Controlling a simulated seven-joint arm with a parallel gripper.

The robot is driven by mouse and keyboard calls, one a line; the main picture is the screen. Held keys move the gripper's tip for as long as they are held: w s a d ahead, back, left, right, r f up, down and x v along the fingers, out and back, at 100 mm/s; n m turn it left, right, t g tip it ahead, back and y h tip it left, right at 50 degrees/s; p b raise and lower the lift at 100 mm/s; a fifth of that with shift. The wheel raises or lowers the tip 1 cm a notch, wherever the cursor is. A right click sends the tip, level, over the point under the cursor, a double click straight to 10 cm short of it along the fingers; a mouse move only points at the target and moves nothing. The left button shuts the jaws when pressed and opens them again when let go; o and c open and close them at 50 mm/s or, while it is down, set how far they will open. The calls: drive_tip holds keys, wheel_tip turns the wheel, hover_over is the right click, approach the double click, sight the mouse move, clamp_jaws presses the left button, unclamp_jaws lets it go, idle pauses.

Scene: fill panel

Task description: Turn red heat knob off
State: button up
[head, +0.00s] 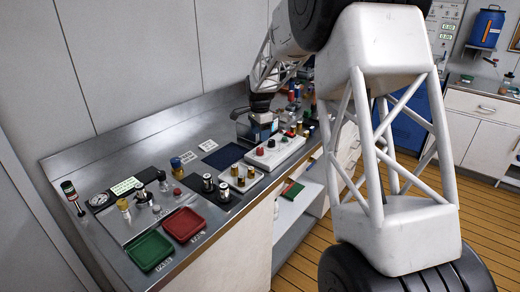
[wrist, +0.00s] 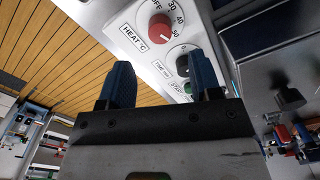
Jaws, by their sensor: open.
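The red heat knob (wrist: 160,28) is on a white panel (wrist: 128,35) in the wrist view, beside the printed words HEAT °C. In the head view my gripper (head: 273,128) hangs over the far end of the white panel (head: 285,152), where small red and black knobs show.
A black knob (wrist: 183,62) and a green button (wrist: 189,88) sit near the right finger. On the steel bench are a green tray (head: 150,251), a red tray (head: 184,225) and several small bottles and knobs. My arm covers much of the head view's right side.

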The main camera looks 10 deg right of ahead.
sight(260, 149)
drive_tip(key=shift+f, duration=3.65)
drive_tip(key=c, duration=0.9)
